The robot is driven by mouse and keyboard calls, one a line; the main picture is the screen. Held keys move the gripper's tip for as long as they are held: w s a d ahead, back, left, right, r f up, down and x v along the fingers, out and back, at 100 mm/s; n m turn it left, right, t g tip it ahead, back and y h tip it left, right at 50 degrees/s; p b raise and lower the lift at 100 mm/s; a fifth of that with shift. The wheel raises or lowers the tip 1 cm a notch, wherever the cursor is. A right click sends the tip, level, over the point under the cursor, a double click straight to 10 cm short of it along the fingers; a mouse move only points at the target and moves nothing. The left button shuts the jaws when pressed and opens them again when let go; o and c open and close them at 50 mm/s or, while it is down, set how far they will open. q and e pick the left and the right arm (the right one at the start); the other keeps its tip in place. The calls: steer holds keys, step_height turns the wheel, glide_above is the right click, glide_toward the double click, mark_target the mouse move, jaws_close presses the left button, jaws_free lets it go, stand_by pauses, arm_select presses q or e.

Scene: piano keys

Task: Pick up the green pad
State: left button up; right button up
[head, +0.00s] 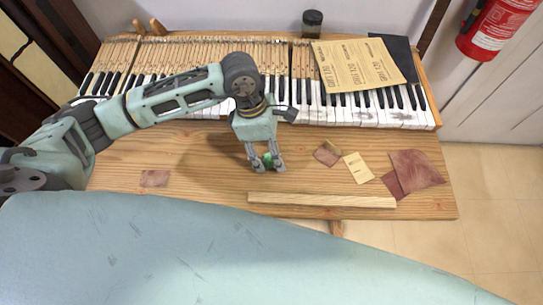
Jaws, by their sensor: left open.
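The green pad (267,158) is a small bright green patch on the wooden bench, partly hidden by my left gripper. My left gripper (266,166) points down at the bench. Its two fingers are apart, one on each side of the green pad. I cannot tell whether the fingers touch it. My right gripper is not in view.
A wooden strip (322,200) lies along the bench (210,190) front. Right of the gripper are a brown pad (327,153), a cream card (358,168) and reddish sheets (415,170). A reddish patch (155,178) lies left. Piano keys (350,113) run behind.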

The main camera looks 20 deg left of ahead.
arm_select(q)
steer(key=c, duration=0.7)
steer(key=shift+c, duration=0.4)
steer(key=shift+r, duration=0.5)
steer(key=r, duration=0.1)
steer(key=d+r+b, duration=0.1)
steer(key=r, duration=0.1)
steer(key=shift+w+d+r, duration=0.1)
steer(key=shift+r, duration=0.2)
steer(key=d+r+b, duration=0.2)
steer(key=d+r, duration=0.4)
steer(key=d, duration=0.4)
steer(key=shift+w+d+r+b, duration=0.25)
steer(key=shift+b, duration=0.05)
